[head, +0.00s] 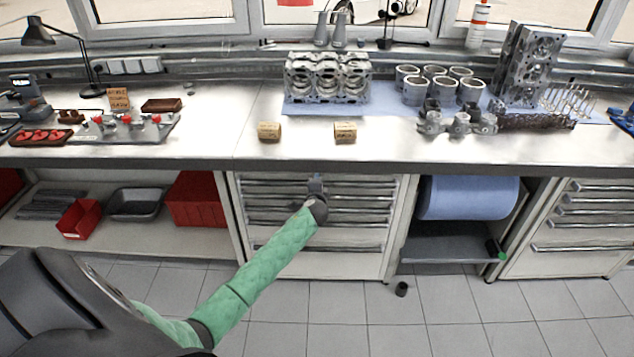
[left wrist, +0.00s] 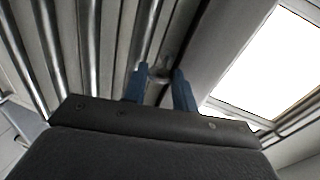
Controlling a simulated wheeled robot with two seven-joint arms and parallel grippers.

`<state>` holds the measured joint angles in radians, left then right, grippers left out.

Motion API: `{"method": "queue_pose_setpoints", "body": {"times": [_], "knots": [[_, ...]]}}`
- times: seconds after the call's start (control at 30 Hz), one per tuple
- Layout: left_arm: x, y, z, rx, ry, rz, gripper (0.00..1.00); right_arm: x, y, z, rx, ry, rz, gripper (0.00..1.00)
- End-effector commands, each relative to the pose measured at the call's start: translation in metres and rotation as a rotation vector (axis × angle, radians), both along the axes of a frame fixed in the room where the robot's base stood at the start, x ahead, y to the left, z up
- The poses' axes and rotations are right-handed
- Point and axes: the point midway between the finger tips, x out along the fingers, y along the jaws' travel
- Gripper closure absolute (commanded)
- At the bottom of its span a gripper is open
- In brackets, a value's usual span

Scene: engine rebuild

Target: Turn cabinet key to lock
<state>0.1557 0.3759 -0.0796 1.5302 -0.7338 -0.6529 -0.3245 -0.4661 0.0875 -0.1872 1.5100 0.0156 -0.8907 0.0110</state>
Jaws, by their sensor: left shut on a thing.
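The cabinet (head: 317,265) with several drawers stands under the bench in the middle of the head view. My left gripper (head: 315,178) is at the top middle of its front, near the upper drawer handles. In the left wrist view the two blue fingers of my left gripper (left wrist: 160,82) close around a small grey metal piece at the cabinet face, which appears to be the key (left wrist: 161,72). The key is mostly hidden, and its turn angle cannot be told. In the head view my gripper and arm cover it. My right gripper is not in view.
The bench top (head: 220,130) above carries an engine block (head: 327,78), cylinder liners (head: 443,90) and two small tan blocks near its front edge. A blue roll (head: 468,198) is right of the cabinet. Red bins (head: 195,200) are on the left shelf.

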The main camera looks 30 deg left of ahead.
Motion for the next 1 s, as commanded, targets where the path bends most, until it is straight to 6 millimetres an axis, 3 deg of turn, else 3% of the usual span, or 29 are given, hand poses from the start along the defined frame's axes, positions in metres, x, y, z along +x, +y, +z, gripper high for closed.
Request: {"method": "queue_pose_setpoints", "body": {"times": [0.77,0.8,0.9,1.0], "knots": [[0.0004,-0.0012,-0.0010,0.091,0.057,-0.001,0.95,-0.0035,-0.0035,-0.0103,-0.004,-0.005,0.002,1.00],[0.0004,-0.0012,-0.0010,0.091,0.057,-0.001,0.70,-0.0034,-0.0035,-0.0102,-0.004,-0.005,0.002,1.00],[0.0004,-0.0012,-0.0009,0.091,0.057,-0.001,0.51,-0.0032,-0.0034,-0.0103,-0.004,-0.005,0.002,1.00],[0.0003,-0.0010,-0.0007,0.092,0.056,0.000,0.51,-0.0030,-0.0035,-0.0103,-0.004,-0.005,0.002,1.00]]}}
